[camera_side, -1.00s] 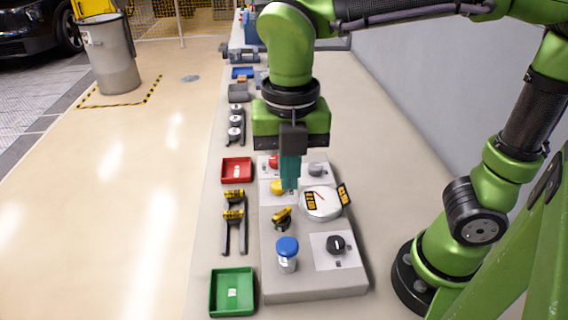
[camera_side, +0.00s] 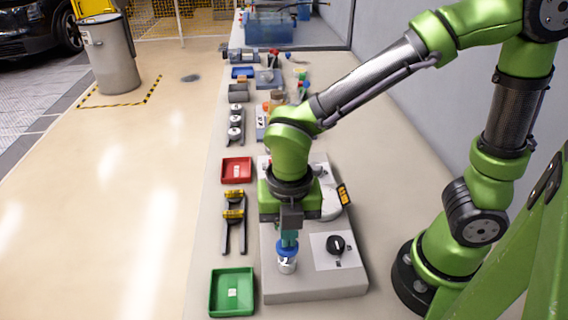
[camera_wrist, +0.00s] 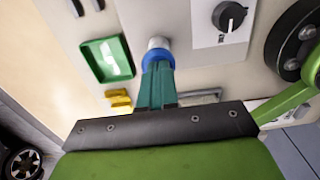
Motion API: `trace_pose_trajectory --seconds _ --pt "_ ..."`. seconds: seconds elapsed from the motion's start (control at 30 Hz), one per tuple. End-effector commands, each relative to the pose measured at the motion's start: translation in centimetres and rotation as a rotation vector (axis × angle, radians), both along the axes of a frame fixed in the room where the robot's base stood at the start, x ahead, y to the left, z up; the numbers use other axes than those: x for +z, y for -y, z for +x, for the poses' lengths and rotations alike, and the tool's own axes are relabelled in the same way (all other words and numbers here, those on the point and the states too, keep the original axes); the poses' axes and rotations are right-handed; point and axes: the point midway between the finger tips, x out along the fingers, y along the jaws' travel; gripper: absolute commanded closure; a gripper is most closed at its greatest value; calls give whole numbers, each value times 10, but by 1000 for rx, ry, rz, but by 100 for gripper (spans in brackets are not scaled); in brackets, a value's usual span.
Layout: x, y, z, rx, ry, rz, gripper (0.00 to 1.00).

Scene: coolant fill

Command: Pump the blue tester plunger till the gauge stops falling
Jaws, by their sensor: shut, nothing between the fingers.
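The blue tester plunger (camera_side: 287,253) sits on its pale cylinder at the front left of the grey panel. It also shows in the wrist view (camera_wrist: 158,55). My gripper (camera_side: 288,242) points straight down with its teal fingers shut together, tips at the plunger's blue cap. In the wrist view the fingers (camera_wrist: 157,75) overlap the cap; I cannot tell whether it is pressed down. The round white gauge (camera_side: 331,206) is mostly hidden behind my gripper, so its needle cannot be read.
A black knob (camera_side: 336,245) on a white plate is right of the plunger. A green tray (camera_side: 251,293) and a red tray (camera_side: 224,172) lie left of the panel. Black rails with yellow parts (camera_side: 234,212) stand between them.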

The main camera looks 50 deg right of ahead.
Motion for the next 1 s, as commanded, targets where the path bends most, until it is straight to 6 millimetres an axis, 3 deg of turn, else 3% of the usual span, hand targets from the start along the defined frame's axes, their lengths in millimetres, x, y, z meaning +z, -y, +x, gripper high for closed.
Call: trace_pose_trajectory --seconds 0.2,0.5,0.83,1.0 --pt "-1 0 0 0 -1 -1 100" --pt "-29 0 -1 -1 -4 -1 100" --pt "-29 1 -2 1 -6 -3 100" --pt "-10 0 0 -1 2 1 100"
